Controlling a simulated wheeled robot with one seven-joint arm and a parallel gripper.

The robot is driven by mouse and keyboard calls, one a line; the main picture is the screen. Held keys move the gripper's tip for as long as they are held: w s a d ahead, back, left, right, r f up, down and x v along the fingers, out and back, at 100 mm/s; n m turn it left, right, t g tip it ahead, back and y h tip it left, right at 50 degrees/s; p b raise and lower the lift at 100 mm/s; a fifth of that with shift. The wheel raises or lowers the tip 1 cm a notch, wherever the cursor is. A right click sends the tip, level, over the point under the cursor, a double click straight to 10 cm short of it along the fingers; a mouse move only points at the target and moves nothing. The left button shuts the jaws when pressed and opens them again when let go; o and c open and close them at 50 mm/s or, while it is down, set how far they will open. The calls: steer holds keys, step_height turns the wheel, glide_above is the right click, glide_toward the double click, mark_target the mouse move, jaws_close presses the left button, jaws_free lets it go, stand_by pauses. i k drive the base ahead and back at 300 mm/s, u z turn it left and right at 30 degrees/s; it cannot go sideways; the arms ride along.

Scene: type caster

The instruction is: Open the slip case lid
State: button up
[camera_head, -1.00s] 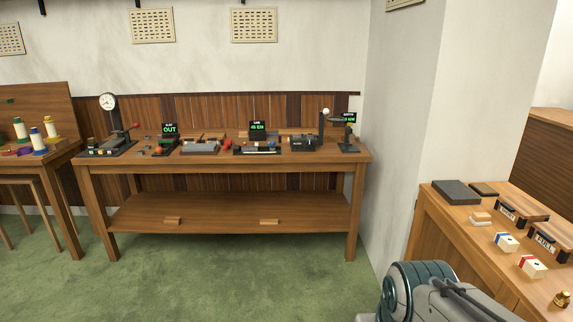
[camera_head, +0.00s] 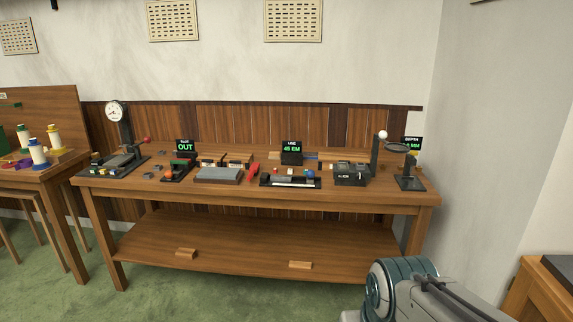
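A small black box (camera_head: 351,177) with a pale label on its front stands toward the right end of the long wooden bench. It may be the slip case, but the label is too small to read and I cannot tell whether its lid is open. A grey flat-topped block (camera_head: 218,175) lies left of the middle of the bench. My gripper is out of view; only part of my arm shows at the lower right, well in front of the bench.
The wooden bench (camera_head: 250,197) carries a dial device (camera_head: 118,130), an "OUT" display (camera_head: 185,146), a "45 EM" display (camera_head: 291,151) and a dark stand (camera_head: 408,170). A table with spools (camera_head: 38,155) is at left, another table (camera_head: 537,295) at lower right. Green floor is open in front.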

mark_target(350, 158)
steer(key=z, duration=0.1)
steer(key=i, duration=1.55)
steer(key=z, duration=0.45)
steer(key=i, duration=1.35)
steer(key=z, duration=0.25)
